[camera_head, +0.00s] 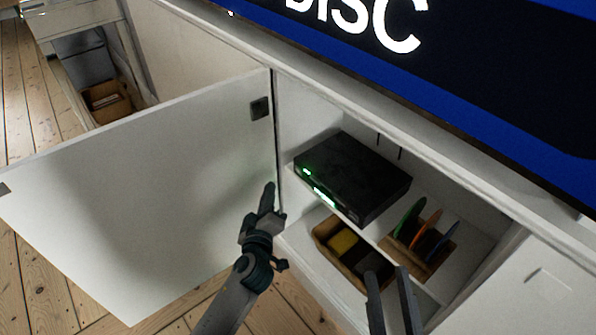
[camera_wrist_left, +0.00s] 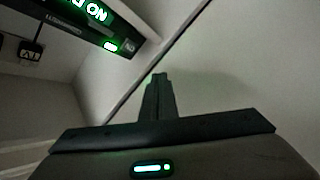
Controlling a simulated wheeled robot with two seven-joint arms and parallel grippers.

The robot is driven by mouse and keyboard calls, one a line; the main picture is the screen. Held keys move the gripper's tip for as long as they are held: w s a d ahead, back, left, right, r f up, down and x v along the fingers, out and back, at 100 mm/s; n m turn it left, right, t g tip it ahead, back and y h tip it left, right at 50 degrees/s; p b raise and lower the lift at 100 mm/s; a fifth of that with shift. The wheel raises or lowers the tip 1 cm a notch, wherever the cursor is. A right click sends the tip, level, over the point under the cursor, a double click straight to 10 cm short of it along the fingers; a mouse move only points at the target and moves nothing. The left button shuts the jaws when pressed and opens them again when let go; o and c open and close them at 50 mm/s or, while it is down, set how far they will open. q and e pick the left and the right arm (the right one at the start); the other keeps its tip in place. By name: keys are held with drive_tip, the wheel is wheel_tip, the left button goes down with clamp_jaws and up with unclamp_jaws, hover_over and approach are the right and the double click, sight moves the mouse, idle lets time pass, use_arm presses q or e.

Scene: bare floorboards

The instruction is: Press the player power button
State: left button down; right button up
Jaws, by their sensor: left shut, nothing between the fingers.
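The player (camera_head: 352,178) is a black box on the upper shelf of the open cabinet, with a green-lit display on its front. In the left wrist view the player (camera_wrist_left: 70,22) shows upside down, with green letters. A small green light and a dark square mark (camera_wrist_left: 130,46), perhaps the power button, sit near its front edge. My left gripper (camera_head: 268,187) is shut and empty, in front of the cabinet, left of the player and apart from it. Its fingers (camera_wrist_left: 157,80) point up in the wrist view, below the player. My right gripper (camera_head: 388,274) is open and empty at the bottom.
The open cabinet door (camera_head: 150,190) stands just left of my left gripper. A large screen (camera_head: 470,70) reading "DISC" is above.

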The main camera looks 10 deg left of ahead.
sight(299, 171)
use_arm(q)
drive_tip(key=w+d+b, duration=0.1)
drive_tip(key=w+d, duration=0.3)
drive_tip(key=w, duration=0.1)
use_arm(e)
drive_tip(key=shift+d+r+t, duration=0.35)
drive_tip(key=shift+r+t, duration=0.2)
drive_tip(key=shift+r, duration=0.2)
drive_tip(key=shift+d+r+t, duration=0.3)
drive_tip(key=shift+r+t, duration=0.25)
drive_tip(key=shift+r, duration=0.2)
use_arm(q)
drive_tip(key=shift+w, duration=0.1)
drive_tip(key=shift+w, duration=0.1)
use_arm(e)
drive_tip(key=shift+f, duration=0.2)
idle(0.4)
use_arm(q)
drive_tip(key=shift+w+d+b, duration=0.25)
drive_tip(key=shift+b, duration=0.2)
use_arm(e)
drive_tip(key=shift+f, duration=0.2)
